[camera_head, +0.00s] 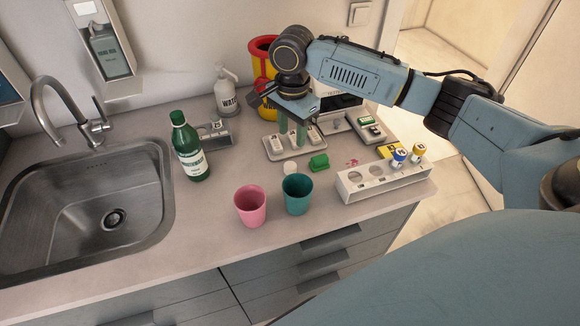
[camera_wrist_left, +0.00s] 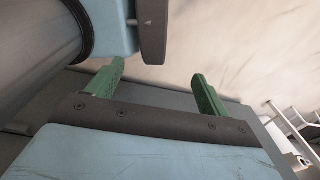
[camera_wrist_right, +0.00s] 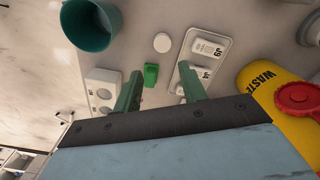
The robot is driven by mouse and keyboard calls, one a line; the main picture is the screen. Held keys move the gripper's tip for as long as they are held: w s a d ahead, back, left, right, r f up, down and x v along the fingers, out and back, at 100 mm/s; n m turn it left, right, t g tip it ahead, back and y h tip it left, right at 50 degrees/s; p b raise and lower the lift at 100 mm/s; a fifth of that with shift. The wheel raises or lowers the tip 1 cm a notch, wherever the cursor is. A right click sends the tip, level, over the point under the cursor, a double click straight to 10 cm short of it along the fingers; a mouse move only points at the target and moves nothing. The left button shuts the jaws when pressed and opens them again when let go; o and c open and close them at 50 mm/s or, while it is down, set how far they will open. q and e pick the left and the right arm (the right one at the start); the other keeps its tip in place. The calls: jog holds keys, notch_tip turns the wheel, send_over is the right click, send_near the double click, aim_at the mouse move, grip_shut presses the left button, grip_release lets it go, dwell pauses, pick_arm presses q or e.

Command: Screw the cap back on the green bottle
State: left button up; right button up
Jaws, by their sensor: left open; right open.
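The green bottle (camera_head: 190,152) stands upright on the counter right of the sink, with a white label. Its top is dark green; I cannot tell whether that is a cap or bare neck. A small white round piece (camera_head: 291,167), possibly a cap, lies on the counter behind the teal cup; it also shows in the right wrist view (camera_wrist_right: 162,42). My right gripper (camera_head: 291,132) is open and empty, pointing down above the tray, right of the bottle. My left gripper (camera_wrist_left: 158,73) is open and empty, seen only in its wrist view.
A pink cup (camera_head: 251,206) and a teal cup (camera_head: 297,195) stand near the front edge. A green block (camera_head: 319,162) lies near a tray (camera_head: 273,154) with white containers. A white rack (camera_head: 384,181) is at right, a yellow waste bin (camera_wrist_right: 257,75) behind, the sink (camera_head: 85,215) at left.

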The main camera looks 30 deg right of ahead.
send_over(290, 166)
jog(key=f, duration=0.6)
jog(key=shift+s+d, duration=0.1)
jog(key=shift+d, duration=0.1)
jog(key=shift+f, duration=0.2)
pick_arm(q)
jog(key=shift+w+f, duration=0.2)
jog(key=shift+w, duration=0.6)
pick_arm(e)
jog(key=shift+f, duration=0.1)
notch_tip(290, 166, down, 5)
jog(key=shift+a+f+b, duration=0.1)
jog(key=shift+a+b, duration=0.05)
jog(key=shift+b, duration=0.2)
pick_arm(q)
jog(key=shift+f, duration=0.15)
jog(key=shift+w, duration=0.1)
pick_arm(e)
jog(key=c, duration=0.7)
